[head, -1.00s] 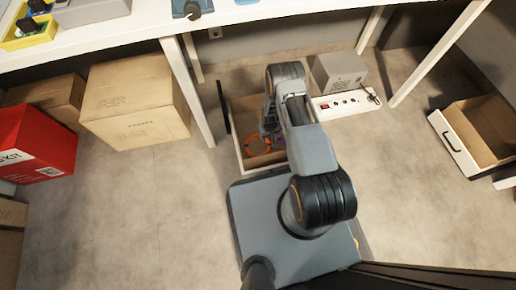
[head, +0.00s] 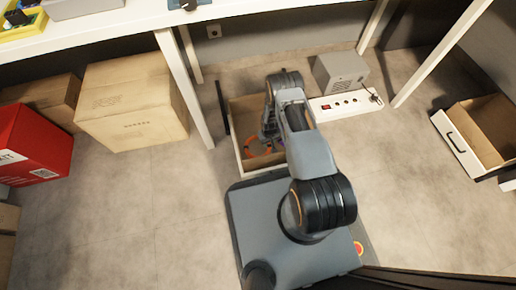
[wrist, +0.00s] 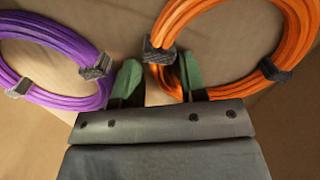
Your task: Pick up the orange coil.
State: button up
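The orange coil (wrist: 232,12) lies in an open drawer (head: 241,157) under the table. In the wrist view it is at the upper right, bound with black ties; its right part is cut off by the frame. My gripper (wrist: 160,78) is open, with green fingertips. The coil's left strand passes between the fingertips, and the right fingertip shows inside the ring. I cannot tell whether they touch it. A purple coil (wrist: 80,38) lies left of the left fingertip. In the head view my arm covers part of the drawer, and the orange coil (head: 254,147) shows only partly.
A white table leg (head: 184,88) stands left of the drawer. A grey box (head: 340,72) and a white power strip (head: 345,108) are behind and right. Cardboard cartons (head: 130,103) stand at the left. Another open drawer (head: 482,135) is far right. Floor between is clear.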

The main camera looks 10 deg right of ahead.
grip_shut()
jog(key=shift+r, duration=0.1)
notch_tip(320, 180, up, 18)
jog(key=p, duration=0.8)
